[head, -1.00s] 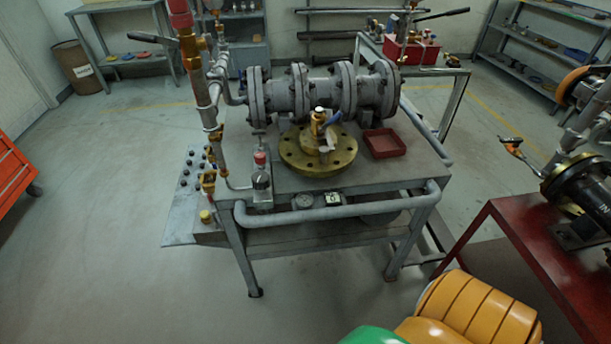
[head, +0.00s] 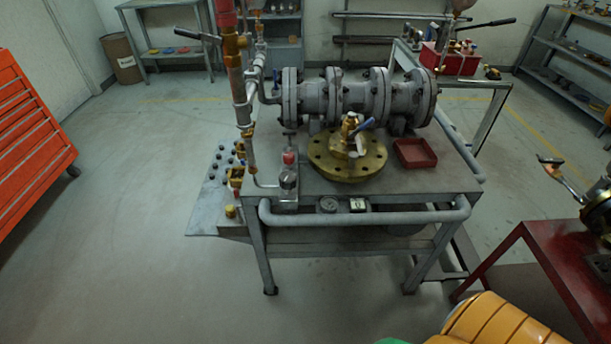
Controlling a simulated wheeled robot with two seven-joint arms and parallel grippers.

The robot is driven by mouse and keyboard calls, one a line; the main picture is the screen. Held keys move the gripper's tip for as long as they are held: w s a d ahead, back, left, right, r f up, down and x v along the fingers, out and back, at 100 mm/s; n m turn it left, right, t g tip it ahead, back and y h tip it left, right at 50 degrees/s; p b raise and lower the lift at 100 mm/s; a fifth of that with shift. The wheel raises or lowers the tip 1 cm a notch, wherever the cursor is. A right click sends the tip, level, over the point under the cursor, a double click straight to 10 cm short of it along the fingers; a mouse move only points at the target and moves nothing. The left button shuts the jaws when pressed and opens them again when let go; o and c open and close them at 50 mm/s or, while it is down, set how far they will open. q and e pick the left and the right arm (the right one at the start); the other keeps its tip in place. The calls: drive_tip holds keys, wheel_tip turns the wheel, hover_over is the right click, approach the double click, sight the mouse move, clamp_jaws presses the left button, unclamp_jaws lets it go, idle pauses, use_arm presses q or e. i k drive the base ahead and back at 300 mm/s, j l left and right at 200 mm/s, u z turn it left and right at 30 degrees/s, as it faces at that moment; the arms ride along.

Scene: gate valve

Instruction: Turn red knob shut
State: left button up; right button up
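Neither of my grippers shows in the head view, and nothing touches the knob.
A copper and grey pipe (head: 237,75) rises just left and behind the knob. A brass flange (head: 345,163) and a red tray (head: 415,153) are to its right. A grey rail (head: 365,216) runs along the bench front. An orange cabinet (head: 35,140) stands left; floor between is clear.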

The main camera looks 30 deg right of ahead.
sight(288, 158)
drive_tip(key=l+z, duration=0.1)
drive_tip(key=l, duration=0.3)
drive_tip(key=i+l+z, duration=0.1)
drive_tip(key=l, duration=0.3)
drive_tip(key=i+l+z, duration=0.1)
drive_tip(key=l, duration=0.3)
drive_tip(key=i+l+z, duration=0.1)
drive_tip(key=l, duration=0.25)
